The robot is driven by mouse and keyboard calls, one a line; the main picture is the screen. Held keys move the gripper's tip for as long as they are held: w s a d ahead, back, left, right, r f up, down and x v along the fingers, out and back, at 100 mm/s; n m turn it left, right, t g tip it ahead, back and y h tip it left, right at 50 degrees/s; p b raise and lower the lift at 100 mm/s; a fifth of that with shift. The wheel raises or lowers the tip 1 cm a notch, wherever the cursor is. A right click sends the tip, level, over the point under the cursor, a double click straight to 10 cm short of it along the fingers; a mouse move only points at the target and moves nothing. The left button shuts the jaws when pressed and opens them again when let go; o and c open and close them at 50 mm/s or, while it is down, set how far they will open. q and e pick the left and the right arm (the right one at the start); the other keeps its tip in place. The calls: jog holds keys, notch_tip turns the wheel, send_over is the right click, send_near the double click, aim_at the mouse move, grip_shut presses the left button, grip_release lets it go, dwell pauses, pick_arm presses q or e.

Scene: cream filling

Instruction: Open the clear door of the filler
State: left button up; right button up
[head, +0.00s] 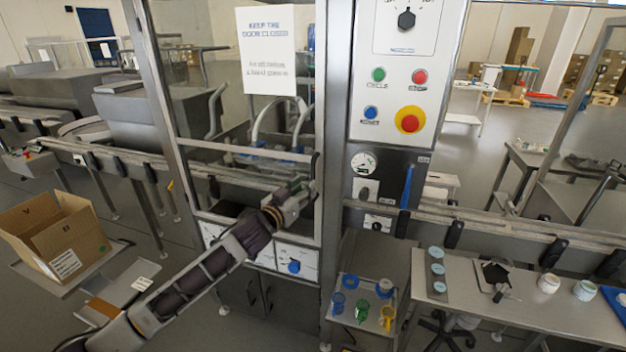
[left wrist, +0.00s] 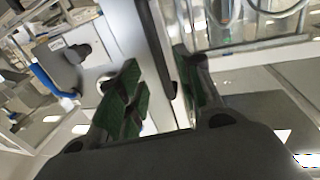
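The filler's clear door (head: 215,130) is a framed pane with a paper sign (head: 267,50) reading "keep the door closed". It appears shut in the head view. My left gripper (head: 300,195) is at the door's right edge, beside the steel post. In the left wrist view, its green-padded fingers (left wrist: 157,92) are spread apart. A dark upright bar (left wrist: 154,45), which looks like the door handle, shows in line with the gap between them. I cannot tell whether the fingers touch it. My right gripper is in neither view.
The control panel (head: 396,75) with buttons and a red stop knob stands right of the door. A conveyor (head: 500,222) runs to the right. A table (head: 465,285) with small jars is at lower right. A cardboard box (head: 55,235) is at left.

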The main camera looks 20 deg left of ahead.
pick_arm(q)
jog(key=shift+p+x, duration=0.55)
jog(key=shift+x, duration=2.45)
grip_shut()
